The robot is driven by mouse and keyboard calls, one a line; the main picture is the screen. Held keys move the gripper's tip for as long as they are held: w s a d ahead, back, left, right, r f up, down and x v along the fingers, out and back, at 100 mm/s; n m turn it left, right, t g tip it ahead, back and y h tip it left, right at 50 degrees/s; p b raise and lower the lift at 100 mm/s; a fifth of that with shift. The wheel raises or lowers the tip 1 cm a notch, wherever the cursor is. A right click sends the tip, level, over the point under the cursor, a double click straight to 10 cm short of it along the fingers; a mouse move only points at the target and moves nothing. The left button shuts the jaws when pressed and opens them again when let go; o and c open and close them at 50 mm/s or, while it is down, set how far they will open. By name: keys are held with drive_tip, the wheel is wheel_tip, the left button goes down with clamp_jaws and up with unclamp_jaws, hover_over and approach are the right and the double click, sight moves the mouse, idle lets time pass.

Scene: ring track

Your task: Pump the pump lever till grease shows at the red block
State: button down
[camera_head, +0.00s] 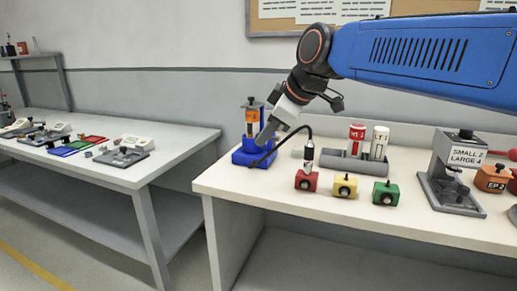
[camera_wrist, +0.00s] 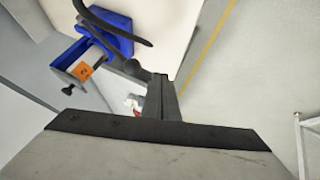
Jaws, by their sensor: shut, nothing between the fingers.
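The blue pump (camera_head: 254,156) stands near the left end of the right bench, with an orange label and a dark knob on top. It also shows in the wrist view (camera_wrist: 122,40). My gripper (camera_head: 266,134) is shut and empty, pointing down at the pump's right side; its dark fingers show in the wrist view (camera_wrist: 160,98). A grey bar beside the pump may be the pump lever, but I cannot tell it from my fingers, nor whether they touch. A black hose runs from the pump to a coupler (camera_head: 308,156) on the red block (camera_head: 306,181). No grease is visible there.
A yellow block (camera_head: 344,186) and a green block (camera_head: 386,193) stand right of the red one. Behind them a grey tray (camera_head: 345,168) holds red and white cartridges. A grey press (camera_head: 455,175) stands farther right. Another bench (camera_head: 180,150) stands left across a gap.

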drive_tip(key=v, duration=0.4)
drive_tip(key=shift+s+r, duration=0.15)
drive_tip(key=shift+s, duration=0.05)
drive_tip(key=shift+w+r, duration=0.1)
idle(0.6)
drive_tip(key=w+d+r+m+g+y, duration=0.1)
drive_tip(key=w+d+r+g, duration=0.2)
drive_tip(key=w+r, duration=0.5)
wheel_tip(320, 180, up, 2)
drive_tip(key=shift+w+r+g, duration=0.15)
drive_tip(key=shift+w+g, duration=0.05)
drive_tip(key=shift+g, duration=0.2)
